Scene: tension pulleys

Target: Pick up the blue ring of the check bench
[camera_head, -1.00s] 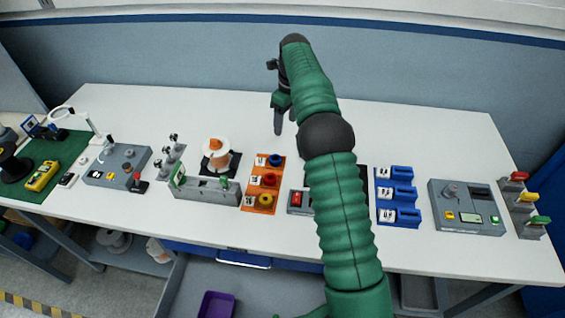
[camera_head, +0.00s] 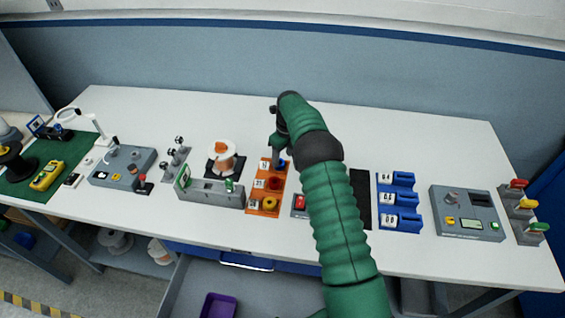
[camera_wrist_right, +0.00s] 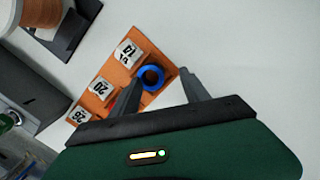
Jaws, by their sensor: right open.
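The blue ring (camera_wrist_right: 152,88) sits on the orange tray (camera_wrist_right: 112,96) beside the label 14 in the right wrist view. In the head view the ring (camera_head: 283,165) is partly hidden by my right gripper (camera_head: 280,153), which is at the tray's back end. In the wrist view my right gripper (camera_wrist_right: 162,76) is open, with one finger on each side of the ring. The left finger is closer to the ring than the right one. I cannot tell the height between fingertips and ring. My left gripper is not in view.
A red ring (camera_head: 274,183) and a yellow ring (camera_head: 270,203) share the orange tray. A white spool (camera_head: 222,158) and a grey fixture (camera_head: 211,194) stand left of it. A red-button box (camera_head: 299,202) is to the right. The table's back strip is clear.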

